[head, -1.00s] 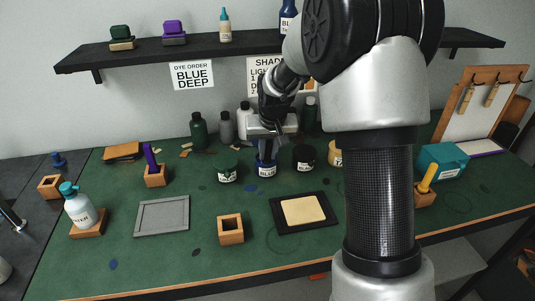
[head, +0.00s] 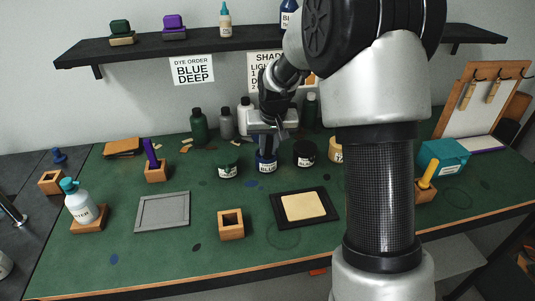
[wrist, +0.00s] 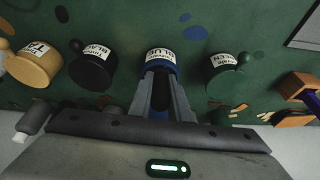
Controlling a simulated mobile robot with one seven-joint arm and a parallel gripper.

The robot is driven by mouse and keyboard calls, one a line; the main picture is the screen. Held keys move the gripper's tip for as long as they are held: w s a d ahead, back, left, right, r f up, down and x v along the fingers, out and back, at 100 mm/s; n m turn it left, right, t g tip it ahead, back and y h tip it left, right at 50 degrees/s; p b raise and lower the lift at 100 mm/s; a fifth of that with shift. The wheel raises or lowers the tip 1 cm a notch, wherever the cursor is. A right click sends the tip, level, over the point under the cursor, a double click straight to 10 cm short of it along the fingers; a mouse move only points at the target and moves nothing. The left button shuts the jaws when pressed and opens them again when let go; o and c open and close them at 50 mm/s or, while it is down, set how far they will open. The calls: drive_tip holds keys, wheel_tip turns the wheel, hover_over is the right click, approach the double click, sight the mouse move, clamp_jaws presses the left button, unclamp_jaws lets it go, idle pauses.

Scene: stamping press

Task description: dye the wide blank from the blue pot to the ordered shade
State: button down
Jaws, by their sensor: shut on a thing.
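The blue pot (head: 266,167) stands on the green bench among other labelled pots; it also shows in the wrist view (wrist: 161,57). My gripper (head: 266,147) is directly above it, shut on a slim blue handle, which looks like a dauber. Its lower end is at or in the pot mouth; the fingers hide how deep. The wide cream blank (head: 303,206) lies flat on a black tray (head: 331,219) in front of the pots, with no visible dye. The order sign (head: 192,70) reads "DYE ORDER BLUE DEEP".
Green (head: 228,170) and black (head: 304,154) pots flank the blue one closely. An empty wooden holder (head: 231,234) and a grey frame (head: 163,211) stand at the front. A water bottle (head: 81,207) is at the left. A shade sign (head: 262,62) is partly hidden by my arm.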

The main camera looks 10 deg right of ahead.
drive_tip(key=shift+w, duration=0.15)
drive_tip(key=shift+w, duration=0.35)
wheel_tip(320, 180, up, 9)
drive_tip(key=p, duration=0.6)
idle(0.4)
idle(1.3)
drive_tip(key=s+f+p, duration=0.1)
drive_tip(key=s+f, duration=0.2)
drive_tip(key=s, duration=0.5)
drive_tip(key=s+f+p, duration=0.2)
drive_tip(key=s+f, duration=0.1)
drive_tip(key=s, duration=0.5)
drive_tip(key=shift+s+a+f+n+p, duration=0.15)
drive_tip(key=shift+s+f+n+p, duration=0.15)
drive_tip(key=shift+n, duration=0.1)
drive_tip(key=shift+w+r, duration=0.1)
drive_tip(key=shift+w, duration=0.05)
